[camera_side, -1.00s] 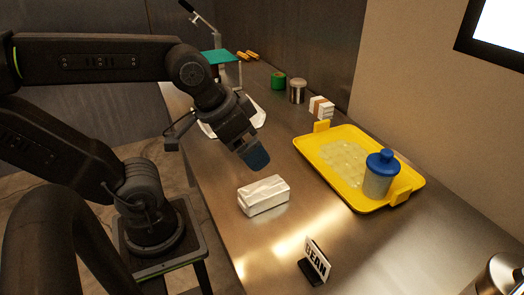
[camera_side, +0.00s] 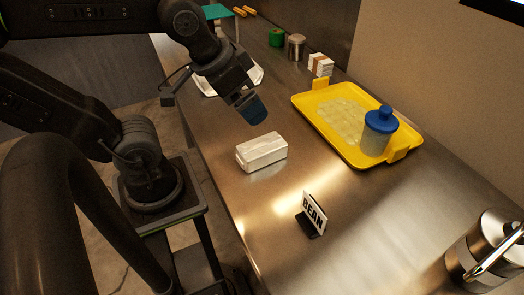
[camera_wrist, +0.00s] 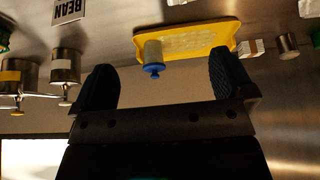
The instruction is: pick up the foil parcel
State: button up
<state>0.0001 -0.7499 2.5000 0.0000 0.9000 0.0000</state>
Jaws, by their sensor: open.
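The foil parcel (camera_side: 262,153) is a silvery-white block lying on the steel counter in the side view, behind and left of the BEAN sign. My gripper (camera_side: 252,110) hangs above and just behind the parcel in that picture, with its dark blue fingertips pointing down and apart from it. In the wrist view my gripper (camera_wrist: 165,82) has its two dark fingers spread wide with nothing between them. A small pale piece at the top edge of the wrist view may be the parcel; I cannot tell.
A yellow tray (camera_side: 305,99) with a blue-lidded jar (camera_side: 379,130) lies to the right. The BEAN sign (camera_side: 313,212) stands in front. A metal canister (camera_side: 487,250) is at lower right. The counter around the parcel is clear.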

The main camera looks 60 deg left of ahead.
jog(key=shift+w, duration=0.1)
jog(key=g, duration=0.6)
send_over(264, 144)
jog(key=d, duration=0.2)
jog(key=f, duration=0.2)
jog(key=w+a+f+g, duration=0.3)
jog(key=w+f+g, duration=0.1)
jog(key=shift+n, duration=0.4)
jog(key=x, duration=0.8)
jog(key=shift+w+d+f, duration=0.1)
jog(key=shift+w+d, duration=0.05)
jog(key=shift+d, duration=0.15)
jog(key=shift+d+x, duration=0.2)
jog(key=shift+x, duration=2.6)
jog(key=shift+w, duration=0.1)
jog(key=shift+c, duration=0.6)
jog(key=c, duration=1)
